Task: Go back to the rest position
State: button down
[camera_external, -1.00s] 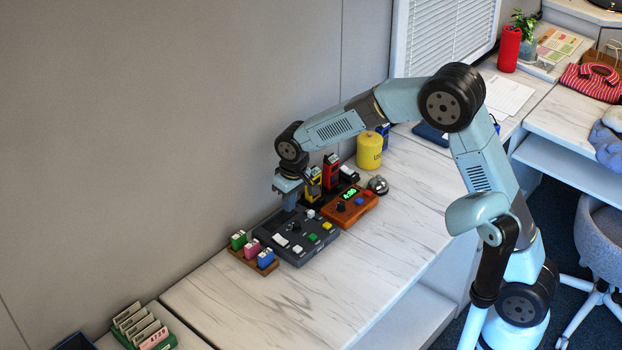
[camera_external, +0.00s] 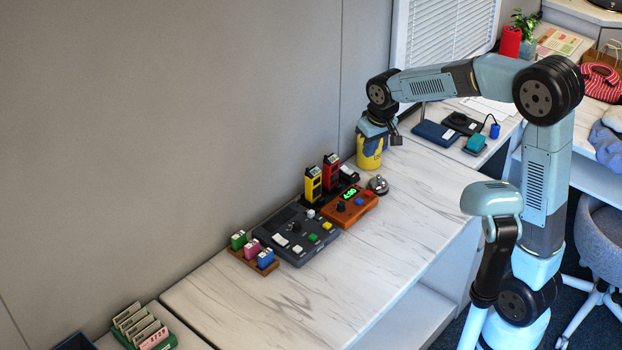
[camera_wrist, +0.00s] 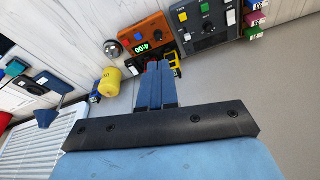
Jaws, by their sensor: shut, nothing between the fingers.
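My gripper (camera_external: 376,138) is shut and empty. In the external view it is raised over the back of the counter, in front of part of the yellow canister (camera_external: 367,160); I cannot tell the exact gap between them. In the wrist view my gripper's closed blue fingers (camera_wrist: 158,72) point toward the counter items, and the yellow canister (camera_wrist: 108,82) shows to their left, apart from them. The fingers partly cover the red and yellow handsets in that view.
A dark control panel (camera_external: 290,243), an orange timer box (camera_external: 350,206) reading 4:00, yellow (camera_external: 313,184) and red (camera_external: 331,172) handsets and a silver bell (camera_external: 378,184) stand along the counter. Blue, pink and green blocks sit at the left. The counter's front is clear.

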jog(key=s+d+r+m+t, duration=0.1)
jog(key=s+d+r, duration=0.25)
jog(key=d, duration=0.55)
jog(key=s+d+r+m+t, duration=0.1)
jog(key=s+d+r+m, duration=0.2)
jog(key=d, duration=0.6)
jog(key=s+d+m+t+h, duration=0.1)
jog(key=s+d+m, duration=0.1)
jog(key=s+d, duration=1.2)
dwell(0.5)
